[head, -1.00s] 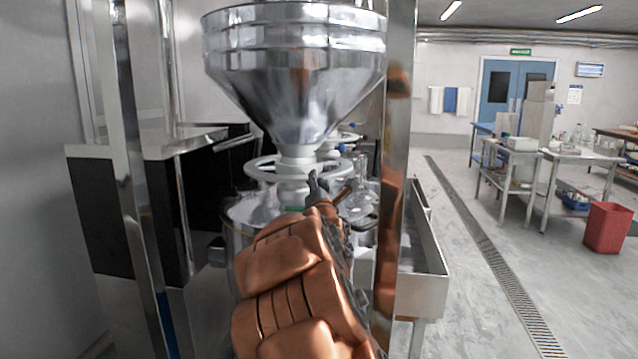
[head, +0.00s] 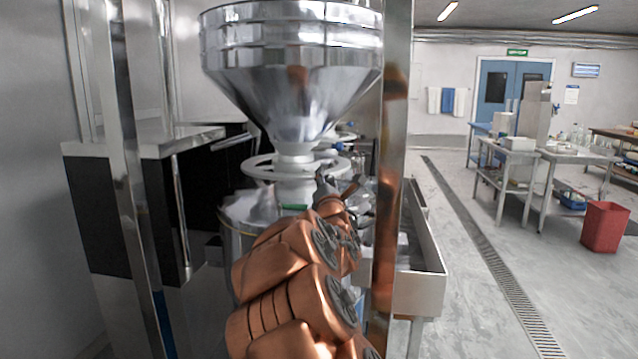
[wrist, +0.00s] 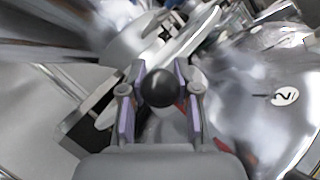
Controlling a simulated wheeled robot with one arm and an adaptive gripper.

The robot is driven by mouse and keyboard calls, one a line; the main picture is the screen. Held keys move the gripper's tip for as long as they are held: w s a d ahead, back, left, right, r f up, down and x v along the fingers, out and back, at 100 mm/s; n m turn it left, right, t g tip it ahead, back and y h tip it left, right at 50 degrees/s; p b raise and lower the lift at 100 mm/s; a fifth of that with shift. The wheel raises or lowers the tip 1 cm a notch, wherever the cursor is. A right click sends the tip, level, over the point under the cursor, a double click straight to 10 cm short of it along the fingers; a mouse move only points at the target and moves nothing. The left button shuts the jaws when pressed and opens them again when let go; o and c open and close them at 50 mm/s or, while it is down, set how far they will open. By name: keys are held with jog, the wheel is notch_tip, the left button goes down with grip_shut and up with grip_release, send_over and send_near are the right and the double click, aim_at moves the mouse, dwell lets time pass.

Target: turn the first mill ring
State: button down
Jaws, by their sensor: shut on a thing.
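The mill ring (head: 262,172) is a pale grey spoked ring around the neck under a large shiny steel hopper (head: 290,80). My gripper (head: 325,182) is at the ring's front right edge in the head view, with my copper-coloured arm below it. In the wrist view my gripper (wrist: 160,98) has its purple-lined fingers on either side of a round black knob (wrist: 158,87), shut on it. The pale rim by the knob runs up to the right in that view. My gripper hides the knob in the head view.
A steel post (head: 393,150) stands close to the right of my arm, with a steel trough (head: 425,285) beyond it. A dark-fronted cabinet (head: 120,200) is at left. Open floor lies farther right.

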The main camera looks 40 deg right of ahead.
jog(key=shift+s+d+r, duration=0.1)
jog(key=shift+d+r, duration=0.05)
jog(key=shift+d, duration=0.35)
jog(key=shift+s+d+r, duration=0.1)
jog(key=shift+d+r, duration=0.05)
jog(key=shift+d, duration=0.3)
jog(key=c, duration=1.1)
grip_release()
jog(key=shift+f, duration=0.1)
jog(key=shift+o, duration=0.8)
jog(key=shift+d+f, duration=0.1)
notch_tip(320, 180, up, 10)
jog(key=shift+c, duration=0.2)
